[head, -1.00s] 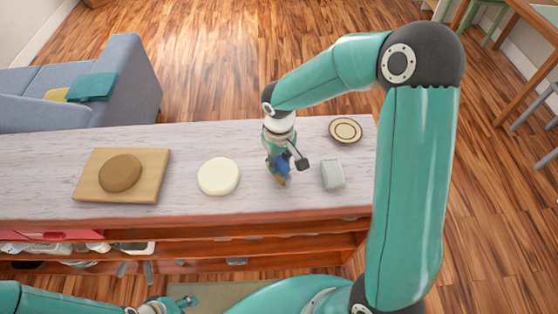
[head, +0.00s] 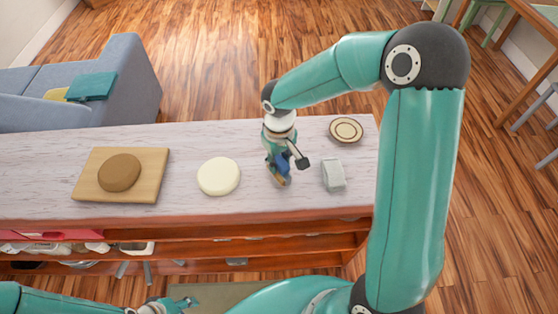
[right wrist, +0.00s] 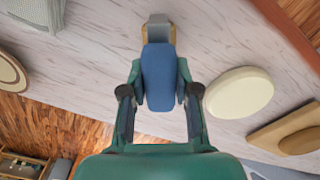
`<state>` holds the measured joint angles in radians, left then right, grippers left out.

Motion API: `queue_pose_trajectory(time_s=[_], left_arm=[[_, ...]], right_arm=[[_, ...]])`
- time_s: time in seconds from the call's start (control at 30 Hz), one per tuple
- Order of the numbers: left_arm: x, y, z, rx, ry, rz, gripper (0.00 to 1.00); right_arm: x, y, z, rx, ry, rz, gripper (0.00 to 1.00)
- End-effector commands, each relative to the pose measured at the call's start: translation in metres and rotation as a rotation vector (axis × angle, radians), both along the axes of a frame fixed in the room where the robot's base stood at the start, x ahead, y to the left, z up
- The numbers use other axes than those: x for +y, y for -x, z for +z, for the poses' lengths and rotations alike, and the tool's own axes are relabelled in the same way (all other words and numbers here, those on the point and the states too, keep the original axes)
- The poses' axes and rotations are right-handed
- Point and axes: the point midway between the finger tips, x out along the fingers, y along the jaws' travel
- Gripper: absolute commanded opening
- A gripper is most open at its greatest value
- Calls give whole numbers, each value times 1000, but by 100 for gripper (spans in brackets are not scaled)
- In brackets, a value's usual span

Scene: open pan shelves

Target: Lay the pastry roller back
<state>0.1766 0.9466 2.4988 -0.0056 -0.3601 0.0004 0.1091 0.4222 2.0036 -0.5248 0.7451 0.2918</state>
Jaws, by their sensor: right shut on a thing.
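The pastry roller, with a blue handle and a tan and grey end, is in my right gripper (head: 279,168). In the right wrist view the roller (right wrist: 159,77) sits between the two green fingers of the right gripper (right wrist: 159,82), which are shut on its blue part. In the head view the roller (head: 283,180) is low over the pale countertop (head: 230,140), largely covered by the gripper; I cannot tell whether it touches. My left gripper (head: 180,303) is at the bottom edge, partly cut off, away from the counter items; its jaw state is unclear.
A cream disc (head: 218,176) lies left of the right gripper, and a wooden board (head: 150,190) with a brown round (head: 119,172) lies farther left. A grey block (head: 334,174) and a small ringed plate (head: 346,130) are to the right. Open shelves (head: 200,248) sit below the counter.

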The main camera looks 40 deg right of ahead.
Motion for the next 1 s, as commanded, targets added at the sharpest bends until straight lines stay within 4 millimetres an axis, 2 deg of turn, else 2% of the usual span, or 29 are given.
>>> queue_pose_trajectory(time_s=[1.0], left_arm=[[0,0,-8,0,0,0,40]], right_arm=[[0,0,-8,0,0,0,0]])
